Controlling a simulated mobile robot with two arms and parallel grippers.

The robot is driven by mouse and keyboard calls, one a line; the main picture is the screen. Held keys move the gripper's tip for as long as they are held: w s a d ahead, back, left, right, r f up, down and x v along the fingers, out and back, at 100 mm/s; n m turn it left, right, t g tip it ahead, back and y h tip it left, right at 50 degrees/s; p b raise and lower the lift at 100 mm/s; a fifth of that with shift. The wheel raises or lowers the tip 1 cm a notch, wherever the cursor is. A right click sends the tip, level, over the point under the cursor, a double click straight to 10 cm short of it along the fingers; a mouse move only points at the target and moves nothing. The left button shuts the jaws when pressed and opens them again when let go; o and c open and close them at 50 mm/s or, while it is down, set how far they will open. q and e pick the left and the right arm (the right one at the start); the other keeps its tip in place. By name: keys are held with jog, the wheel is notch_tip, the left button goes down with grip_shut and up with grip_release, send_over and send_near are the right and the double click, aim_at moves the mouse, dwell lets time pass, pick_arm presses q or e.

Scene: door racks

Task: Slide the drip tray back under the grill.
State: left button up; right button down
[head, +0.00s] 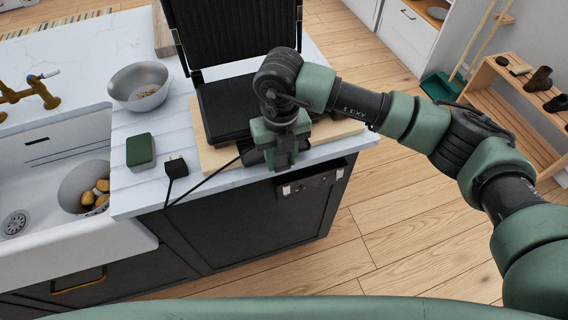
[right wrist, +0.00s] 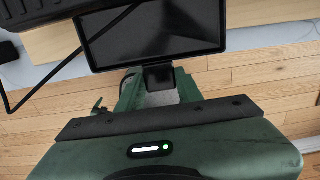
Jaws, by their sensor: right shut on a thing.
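The black grill (head: 222,103) stands with its ribbed lid raised on a wooden board on the counter. My right gripper (head: 283,158) is at the grill's front edge, pointing down. In the right wrist view, the drip tray (right wrist: 195,25) is a shallow black rectangle with a raised rim, and the right gripper (right wrist: 160,82) is shut on the short tab at its near edge. The tray sticks out beside the grill's dark body at the upper left. In the head view my gripper and arm mostly hide the tray. My left gripper is in neither view.
A black cable with a plug (head: 176,168) lies on the counter, left of the gripper. A green sponge (head: 141,151) and a metal bowl (head: 140,86) stand farther left, by the sink (head: 60,190). The counter's front edge is just below the gripper.

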jog(key=shift+w+a+f+b, duration=0.1)
jog(key=shift+w+a+b, duration=0.05)
jog(key=shift+w+b, duration=0.2)
jog(key=shift+w+a+b, duration=0.2)
jog(key=shift+w+b, duration=0.2)
jog(key=shift+w, duration=0.15)
jog(key=shift+w+a+b, duration=0.15)
jog(key=shift+w+b, duration=0.25)
jog(key=shift+w, duration=0.15)
jog(key=shift+w+a+b, duration=0.25)
jog(key=shift+w+b, duration=0.2)
jog(key=shift+w, duration=0.25)
jog(key=shift+w+a+b, duration=0.2)
jog(key=shift+w+b, duration=0.2)
jog(key=shift+w, duration=0.3)
jog(key=c, duration=0.9)
grip_release()
jog(key=shift+o, duration=0.2)
